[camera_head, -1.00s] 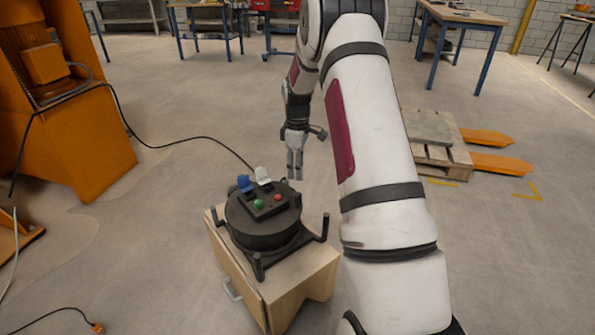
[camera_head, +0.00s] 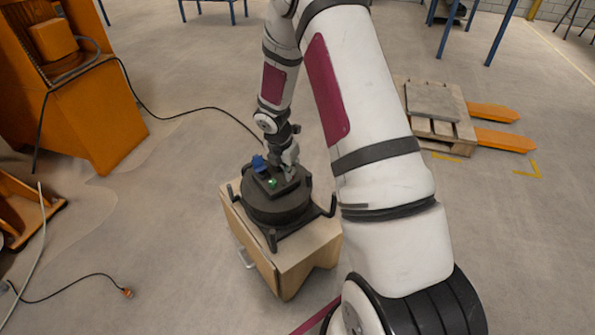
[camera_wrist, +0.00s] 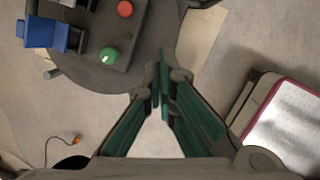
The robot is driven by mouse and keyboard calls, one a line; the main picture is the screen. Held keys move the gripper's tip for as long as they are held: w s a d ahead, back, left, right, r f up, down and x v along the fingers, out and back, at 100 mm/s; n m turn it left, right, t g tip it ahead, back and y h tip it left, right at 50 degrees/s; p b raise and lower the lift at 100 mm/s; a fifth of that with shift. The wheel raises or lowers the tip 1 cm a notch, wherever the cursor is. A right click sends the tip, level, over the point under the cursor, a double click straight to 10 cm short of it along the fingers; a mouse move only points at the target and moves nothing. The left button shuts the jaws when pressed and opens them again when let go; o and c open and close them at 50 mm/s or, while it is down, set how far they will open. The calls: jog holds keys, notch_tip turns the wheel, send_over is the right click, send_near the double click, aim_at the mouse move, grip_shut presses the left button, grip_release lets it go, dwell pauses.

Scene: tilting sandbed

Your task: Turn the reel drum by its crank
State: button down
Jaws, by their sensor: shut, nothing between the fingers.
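A black round drum-like unit (camera_head: 275,212) with stubby legs stands on a wooden cabinet (camera_head: 305,250). On its top is a dark control box (camera_wrist: 83,45) with a blue lever-like part (camera_head: 259,163), a green button (camera_head: 272,183) and a red button (camera_wrist: 125,9). I cannot make out a crank. My gripper (camera_head: 291,176) is over the right side of the unit's top and hides part of the box. In the wrist view my gripper (camera_wrist: 164,57) is shut and empty, its tips right of the control box. Contact with the unit cannot be told.
An orange machine (camera_head: 100,125) stands at the left, with a black cable (camera_head: 185,112) running to the unit. Another cable with an orange plug (camera_head: 127,293) lies on the floor. A wooden pallet (camera_head: 437,107) on orange forks is at the right. The floor between is clear.

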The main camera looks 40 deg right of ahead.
jog(key=b, duration=0.3)
send_near(301, 191)
jog(key=a+f, duration=0.1)
jog(key=s+a+f, duration=0.1)
jog(key=shift+a+f, duration=0.15)
jog(key=shift+a, duration=0.15)
jog(key=d, duration=0.1)
jog(key=w+d+b, duration=0.1)
jog(key=d, duration=0.1)
jog(key=shift+f, duration=0.2)
jog(key=shift+w+d, duration=0.25)
jog(key=shift+d, duration=0.2)
jog(key=shift+d+r, duration=0.1)
jog(key=shift+d, duration=0.05)
jog(key=shift+w+d+n+p, duration=0.15)
jog(key=shift+n+p, duration=0.25)
jog(key=shift+d, duration=0.15)
